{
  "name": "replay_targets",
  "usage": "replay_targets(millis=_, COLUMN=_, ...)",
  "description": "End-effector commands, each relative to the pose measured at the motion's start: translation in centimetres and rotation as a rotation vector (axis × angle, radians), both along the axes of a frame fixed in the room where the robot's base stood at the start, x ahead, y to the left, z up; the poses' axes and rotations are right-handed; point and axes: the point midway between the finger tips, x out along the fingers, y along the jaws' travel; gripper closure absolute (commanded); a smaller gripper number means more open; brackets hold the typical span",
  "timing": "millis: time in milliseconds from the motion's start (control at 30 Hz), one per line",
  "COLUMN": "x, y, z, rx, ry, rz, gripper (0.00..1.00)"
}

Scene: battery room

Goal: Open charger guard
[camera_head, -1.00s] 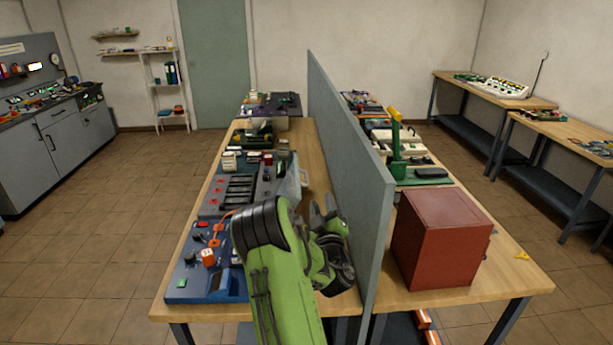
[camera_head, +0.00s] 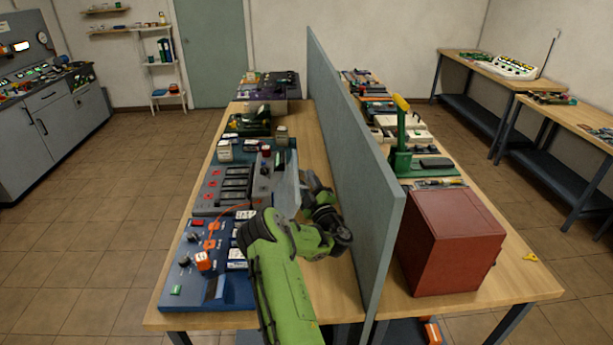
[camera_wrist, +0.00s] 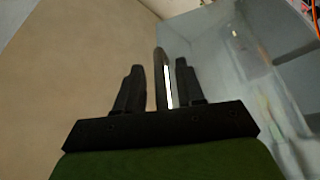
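The charger (camera_head: 211,194) is a grey unit with dark slots on the left bench. Its guard looks like a clear panel (camera_head: 290,187) standing on the charger's right side. The guard also fills the right of the wrist view (camera_wrist: 245,75). My gripper (camera_head: 309,184) is beside the guard, between it and the grey divider. In the wrist view my gripper (camera_wrist: 159,68) is open, its two dark fingers on either side of a slim upright handle (camera_wrist: 161,80) with a bright strip. A gap shows on the handle's left; whether the right finger touches it is unclear.
The tall grey divider (camera_head: 350,150) stands close to the right of my arm. A blue control panel (camera_head: 190,285) lies in front of the charger. A red box (camera_head: 450,245) stands beyond the divider. Bare bench top (camera_head: 313,140) shows behind the gripper.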

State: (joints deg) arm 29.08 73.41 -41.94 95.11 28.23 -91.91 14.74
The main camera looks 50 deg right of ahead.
Motion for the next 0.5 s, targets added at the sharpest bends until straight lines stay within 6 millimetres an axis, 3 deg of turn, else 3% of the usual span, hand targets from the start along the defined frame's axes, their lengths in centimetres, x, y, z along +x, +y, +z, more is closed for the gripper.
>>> replay_targets(millis=333, x=0.83, y=-0.44, z=0.13, rx=0.001, ry=0.0, rz=-0.001, gripper=0.62)
replay_targets(millis=500, x=0.81, y=-0.43, z=0.12, rx=0.001, ry=0.0, rz=-0.001, gripper=0.86)
